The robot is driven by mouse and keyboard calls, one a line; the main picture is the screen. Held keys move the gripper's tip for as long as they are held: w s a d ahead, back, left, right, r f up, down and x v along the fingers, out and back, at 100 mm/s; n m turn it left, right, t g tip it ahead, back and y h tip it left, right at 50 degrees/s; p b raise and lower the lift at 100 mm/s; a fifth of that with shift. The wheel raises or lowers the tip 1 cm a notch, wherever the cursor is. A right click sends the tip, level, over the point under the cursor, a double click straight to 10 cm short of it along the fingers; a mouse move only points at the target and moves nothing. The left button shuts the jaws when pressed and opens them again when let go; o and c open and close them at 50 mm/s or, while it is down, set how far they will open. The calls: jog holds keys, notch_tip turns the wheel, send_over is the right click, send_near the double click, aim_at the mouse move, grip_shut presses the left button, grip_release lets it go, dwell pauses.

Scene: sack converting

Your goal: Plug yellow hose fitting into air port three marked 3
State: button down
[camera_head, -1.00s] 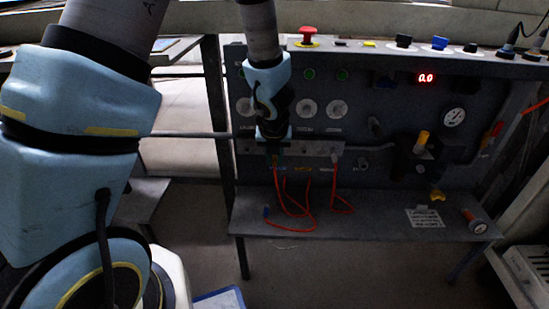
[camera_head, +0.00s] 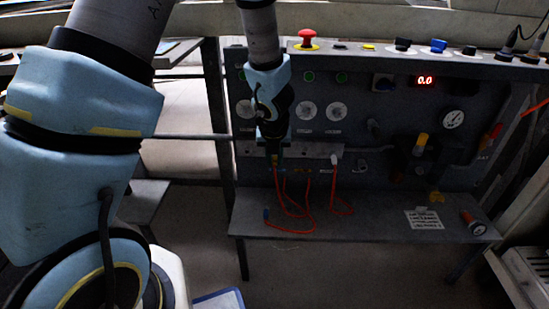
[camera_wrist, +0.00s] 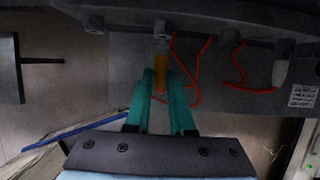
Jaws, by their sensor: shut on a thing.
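My gripper (camera_wrist: 160,103) has teal fingers shut on the yellow hose fitting (camera_wrist: 160,69), which points up at one of the air ports (camera_wrist: 162,30) in the wrist view. The fitting's tip is right at that port's lower end; I cannot tell whether it is inside. A red hose hangs from the fitting. No port number is readable. In the head view my gripper (camera_head: 275,151) is at the left part of the grey port bar (camera_head: 308,149), over the shelf. Other ports (camera_wrist: 230,37) sit along the bar in the wrist view; the rightmost holds a white fitting (camera_wrist: 280,73).
A blue fitting (camera_head: 266,213) lies on the grey shelf (camera_head: 360,218) among loose red hoses (camera_head: 290,229). A label sheet (camera_head: 423,220) and a round gauge-like part (camera_head: 473,220) are on the shelf at right. The panel above carries dials and a red stop button (camera_head: 307,37).

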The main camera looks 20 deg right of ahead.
jog(key=shift+w+d+p, duration=0.25)
jog(key=shift+w+p, duration=0.05)
jog(key=shift+w, duration=0.25)
jog(key=c, duration=0.7)
grip_release()
jog(key=p+v, duration=0.7)
jog(key=v, duration=0.4)
jog(key=shift+s+f, duration=0.1)
jog(key=shift+f, duration=0.05)
